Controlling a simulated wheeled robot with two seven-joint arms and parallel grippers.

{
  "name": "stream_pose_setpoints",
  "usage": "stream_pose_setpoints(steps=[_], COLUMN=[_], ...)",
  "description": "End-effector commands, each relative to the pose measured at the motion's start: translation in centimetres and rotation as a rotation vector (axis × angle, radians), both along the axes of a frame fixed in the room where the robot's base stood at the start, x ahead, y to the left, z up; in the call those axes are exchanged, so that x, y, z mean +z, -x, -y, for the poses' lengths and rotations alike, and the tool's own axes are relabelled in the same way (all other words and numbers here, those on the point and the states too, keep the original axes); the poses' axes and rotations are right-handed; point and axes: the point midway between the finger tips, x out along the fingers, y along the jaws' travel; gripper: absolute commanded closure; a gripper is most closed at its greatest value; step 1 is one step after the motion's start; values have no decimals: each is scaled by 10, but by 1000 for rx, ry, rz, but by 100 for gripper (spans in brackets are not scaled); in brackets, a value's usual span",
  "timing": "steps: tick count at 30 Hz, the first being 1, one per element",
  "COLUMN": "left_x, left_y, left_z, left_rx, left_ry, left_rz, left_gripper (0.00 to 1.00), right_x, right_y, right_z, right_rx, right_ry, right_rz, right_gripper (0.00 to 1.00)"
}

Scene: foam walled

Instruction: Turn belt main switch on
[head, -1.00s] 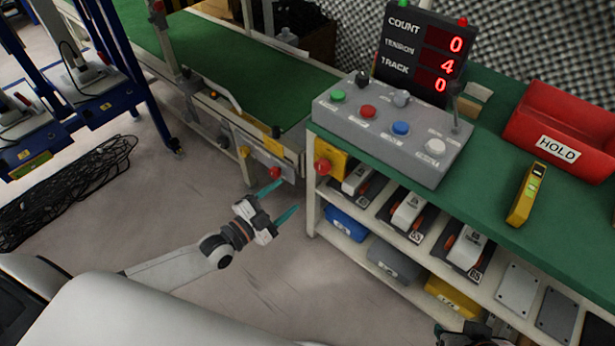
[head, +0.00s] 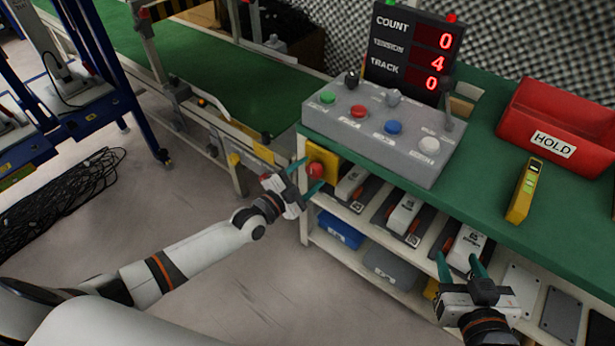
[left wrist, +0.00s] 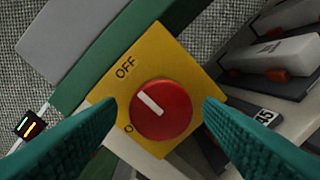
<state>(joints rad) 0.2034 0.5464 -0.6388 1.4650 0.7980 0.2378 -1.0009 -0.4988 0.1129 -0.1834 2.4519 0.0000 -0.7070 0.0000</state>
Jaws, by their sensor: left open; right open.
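The belt main switch is a red round knob (left wrist: 161,109) with a white pointer line, on a yellow plate (left wrist: 180,60). The pointer slants up-left, roughly toward the printed OFF. In the head view the switch knob (head: 315,171) and yellow plate (head: 323,154) sit at the bench's left front corner, below the top. My left gripper (head: 305,177) is open at the knob. In the left wrist view its teal fingers (left wrist: 161,125) stand either side of the knob, with visible gaps. My right gripper (head: 459,265) is open and empty in front of the lower shelves.
A grey control box (head: 375,130) with coloured buttons and a display (head: 412,50) reading 0, 4, 0 stand on the green bench (head: 470,185). A red HOLD bin (head: 560,120) and yellow tool (head: 524,190) lie right. The conveyor (head: 230,75) is behind left. Floor in front is clear.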

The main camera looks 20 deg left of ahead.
Motion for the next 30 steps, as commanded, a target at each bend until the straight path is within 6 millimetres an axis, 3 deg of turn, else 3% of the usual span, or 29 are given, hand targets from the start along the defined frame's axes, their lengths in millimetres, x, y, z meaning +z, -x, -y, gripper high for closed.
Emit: stream_pose_setpoints(steps=[10,18,30], left_x=[0,0,-1], left_y=[-2,-2,-2], left_z=[1,1,1], left_rx=[0,0,0], left_ry=[-1,-1,76], left_rz=[-1,-1,-30], left_gripper=[41,84,84], right_x=[3,2,3], right_y=[-1,-1,-2], right_z=[-1,-1,-1], right_rx=[1,1,1], right_ry=[-4,-4,-5], right_rz=[18,17,20], right_gripper=[53,53,53])
